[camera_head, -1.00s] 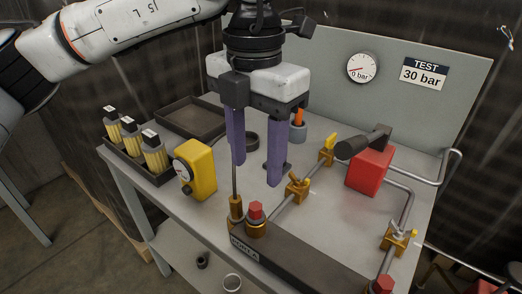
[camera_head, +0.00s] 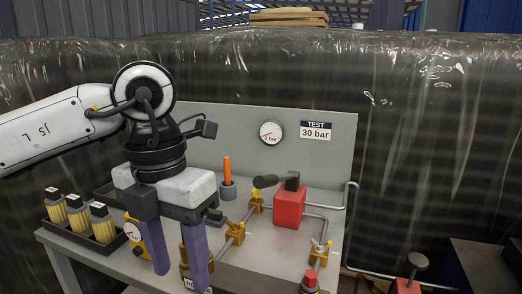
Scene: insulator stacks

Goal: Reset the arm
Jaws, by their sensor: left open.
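My left arm comes in from the left. Its gripper (camera_head: 178,255) points down above the front left part of the workbench (camera_head: 78,252), with its two purple fingers apart and nothing seen between them. The fingers partly hide the yellow gauge box (camera_head: 133,233) and a brass fitting behind them. My right gripper is not in view.
A tray with several yellow bottles (camera_head: 77,216) stands at the left. A red block with a dark handle (camera_head: 288,207), pipes and brass valves (camera_head: 235,234) fill the right. An orange-handled tool (camera_head: 227,172) stands in a grey cup. A back panel carries a dial (camera_head: 271,133) and a 30 bar sign (camera_head: 316,131).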

